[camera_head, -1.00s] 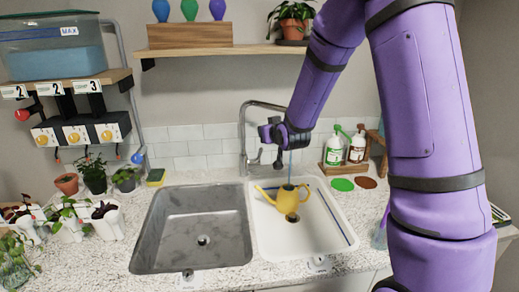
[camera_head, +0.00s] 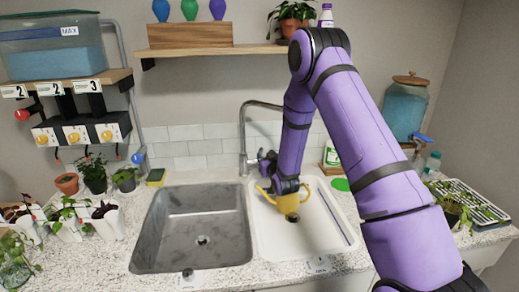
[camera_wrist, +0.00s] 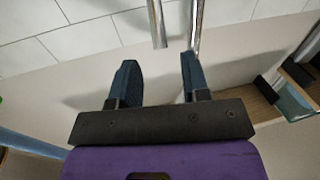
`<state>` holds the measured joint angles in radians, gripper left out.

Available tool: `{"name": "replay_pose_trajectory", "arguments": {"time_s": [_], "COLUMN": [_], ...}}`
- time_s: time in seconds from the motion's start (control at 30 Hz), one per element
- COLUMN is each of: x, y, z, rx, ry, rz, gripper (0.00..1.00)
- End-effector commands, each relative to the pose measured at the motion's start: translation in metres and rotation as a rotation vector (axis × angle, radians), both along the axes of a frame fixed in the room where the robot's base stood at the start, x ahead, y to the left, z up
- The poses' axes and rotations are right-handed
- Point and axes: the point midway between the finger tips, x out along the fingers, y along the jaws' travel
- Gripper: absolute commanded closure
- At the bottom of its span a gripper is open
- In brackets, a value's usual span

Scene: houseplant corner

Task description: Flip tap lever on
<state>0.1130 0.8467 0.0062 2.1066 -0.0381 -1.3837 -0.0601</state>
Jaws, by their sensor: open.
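The metal tap (camera_head: 243,140) rises behind the double sink, and its spout reaches right behind my arm. Its lever cannot be made out clearly; my gripper (camera_head: 266,160) is in front of that area, just right of the tap's upright. In the wrist view my gripper (camera_wrist: 157,75) is open, with two dark fingers apart and nothing between them. Metal tubes of the tap (camera_wrist: 156,22) show just beyond the fingertips. The yellow watering can (camera_head: 288,200) stands in the white right basin, partly hidden by my arm.
The grey left basin (camera_head: 190,245) is empty. Potted plants (camera_head: 92,175) stand on the left counter. A green-labelled bottle (camera_head: 331,155) is right of my arm. A wooden shelf (camera_head: 210,52) hangs above. A seedling tray (camera_head: 468,203) sits at right.

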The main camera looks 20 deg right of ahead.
Motion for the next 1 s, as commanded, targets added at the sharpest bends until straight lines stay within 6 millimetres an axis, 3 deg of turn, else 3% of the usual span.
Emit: {"name": "replay_pose_trajectory", "arguments": {"time_s": [0.2,0.4,0.87,1.0], "x": [0.04,0.066,0.078,0.078], "y": [-0.003,-0.005,-0.005,-0.005], "z": [0.0,0.0,0.0,0.0], "rx": [0.0,0.0,0.0,0.0], "ry": [-0.001,-0.001,0.001,0.001], "rz": [0.0,0.0,0.0,0.0], "gripper": [0.57,0.57,0.57,0.87]}}
